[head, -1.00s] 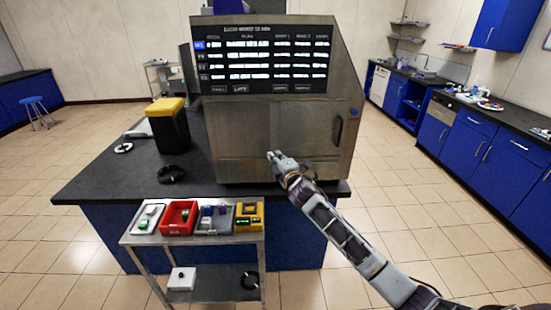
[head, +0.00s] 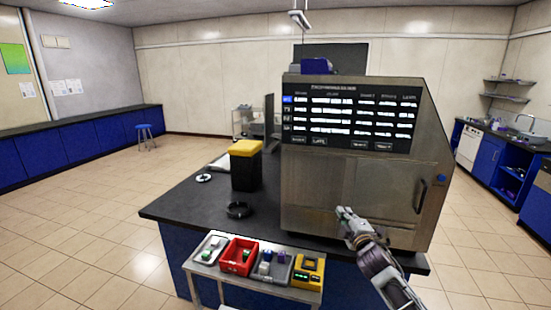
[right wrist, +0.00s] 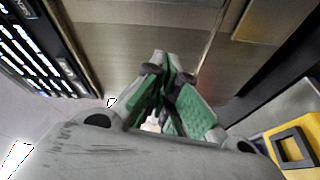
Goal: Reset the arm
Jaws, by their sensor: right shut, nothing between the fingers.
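My right gripper (head: 345,212) is shut and empty in front of the lower steel front of the large bioreactor cabinet (head: 320,190). Its arm comes in from the lower right of the head view. In the right wrist view my right gripper (right wrist: 165,62) has its green-padded fingers together, with the cabinet's metal panels beyond them. I cannot tell from the views whether the fingertips touch the cabinet. My left gripper is not in view.
A small cart below the bench holds a grey tray (head: 200,257), a red bin (head: 230,264) and a yellow device (head: 317,268). A black bin with a yellow lid (head: 246,165) and a black ring (head: 238,209) are on the dark bench (head: 185,205). Open floor lies left.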

